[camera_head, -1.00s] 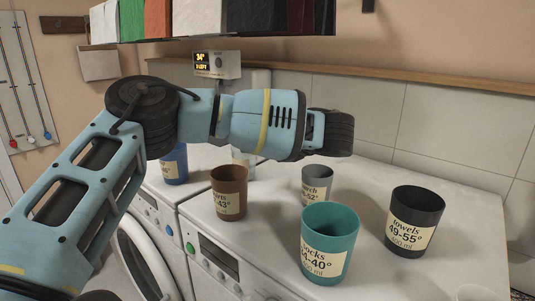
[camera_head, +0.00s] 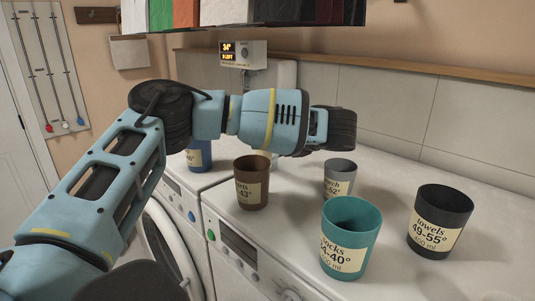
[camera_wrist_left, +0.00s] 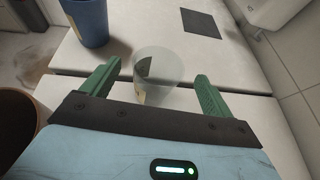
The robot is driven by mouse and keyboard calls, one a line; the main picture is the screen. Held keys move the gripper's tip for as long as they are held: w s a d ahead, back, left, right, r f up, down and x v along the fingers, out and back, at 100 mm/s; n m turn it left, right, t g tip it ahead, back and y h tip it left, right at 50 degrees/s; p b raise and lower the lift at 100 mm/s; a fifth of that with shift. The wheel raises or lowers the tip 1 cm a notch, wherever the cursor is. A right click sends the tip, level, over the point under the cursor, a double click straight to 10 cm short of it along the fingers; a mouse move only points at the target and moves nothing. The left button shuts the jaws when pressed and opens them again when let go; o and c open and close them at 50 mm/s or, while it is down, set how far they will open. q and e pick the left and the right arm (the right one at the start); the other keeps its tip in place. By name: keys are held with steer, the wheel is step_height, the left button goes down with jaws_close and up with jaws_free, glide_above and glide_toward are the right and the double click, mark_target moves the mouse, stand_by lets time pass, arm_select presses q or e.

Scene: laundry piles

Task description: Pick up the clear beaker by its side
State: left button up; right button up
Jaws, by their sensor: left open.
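The clear beaker (camera_wrist_left: 158,68) stands on the white machine top in the left wrist view, with a dark patch and a pale label showing on it. My left gripper (camera_wrist_left: 159,72) is open, its green fingers on either side of the beaker in the picture. I see a gap on both sides; the beaker's base is partly hidden by the gripper body. In the head view my left arm hides nearly all of the beaker, leaving a small pale part (camera_head: 263,154) below the forearm. The left fingers are hidden there. My right gripper is not in view.
A blue cup (camera_wrist_left: 87,22) stands left of the beaker. A brown cup (camera_head: 251,186), grey cup (camera_head: 339,176), teal cup (camera_head: 350,238) and black cup (camera_head: 440,222) stand nearer on the machine tops. A tiled wall (camera_head: 390,105) and overhead shelf (camera_head: 270,26) bound the back.

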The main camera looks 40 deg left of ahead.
arm_select(q)
steer(key=x, duration=0.2)
steer(key=shift+s+a+f, duration=0.1)
steer(key=shift+a+f, duration=0.2)
steer(key=shift+f, duration=0.1)
steer(key=shift+a+f, duration=0.15)
steer(key=shift+a, duration=0.35)
steer(key=c, duration=1.1)
